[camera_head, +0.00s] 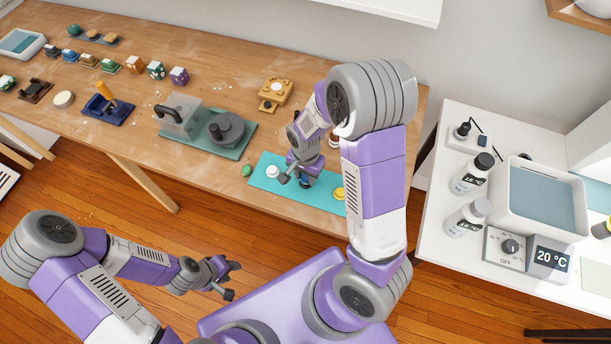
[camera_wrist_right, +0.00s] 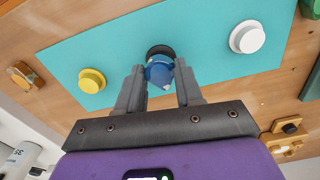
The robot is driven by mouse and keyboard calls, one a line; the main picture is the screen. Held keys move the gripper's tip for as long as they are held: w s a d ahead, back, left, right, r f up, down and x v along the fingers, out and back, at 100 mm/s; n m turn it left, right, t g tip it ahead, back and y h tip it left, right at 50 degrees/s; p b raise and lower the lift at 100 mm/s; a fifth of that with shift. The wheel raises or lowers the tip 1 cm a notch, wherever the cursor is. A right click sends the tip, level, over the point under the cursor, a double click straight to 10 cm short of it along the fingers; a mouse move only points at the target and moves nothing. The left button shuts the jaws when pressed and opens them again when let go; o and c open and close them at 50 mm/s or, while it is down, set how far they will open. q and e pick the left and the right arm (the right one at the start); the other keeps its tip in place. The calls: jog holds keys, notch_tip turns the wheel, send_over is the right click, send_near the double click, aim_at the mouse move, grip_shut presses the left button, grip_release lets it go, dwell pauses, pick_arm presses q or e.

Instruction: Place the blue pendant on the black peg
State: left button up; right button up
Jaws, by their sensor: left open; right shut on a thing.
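The blue pendant (camera_wrist_right: 159,72) is between the fingertips of my right gripper (camera_wrist_right: 160,80), which is shut on it. In the wrist view the black peg (camera_wrist_right: 160,50) shows just beyond the pendant, partly hidden by it. I cannot tell whether the two touch. In the head view my right gripper (camera_head: 296,178) is low over the turquoise mat (camera_head: 262,182), between the white and yellow pegs. The black peg is mostly hidden there. My left gripper (camera_head: 225,278) is open and empty, in front of the table.
The white peg (camera_wrist_right: 247,37) and yellow peg (camera_wrist_right: 92,80) stand on the mat on either side. A green piece (camera_head: 247,170) lies at the mat's left edge. A teal board with a grey round device (camera_head: 226,128) stands left of the mat, a yellow-brown block (camera_head: 275,93) behind.

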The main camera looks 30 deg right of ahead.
aim_at(306, 178)
jog(key=shift+f, duration=0.25)
jog(key=shift+f, duration=0.1)
jog(key=shift+f, duration=0.15)
jog(key=o, duration=1)
notch_tip(306, 178, up, 12)
jog(key=p, duration=0.3)
jog(key=shift+r, duration=0.25)
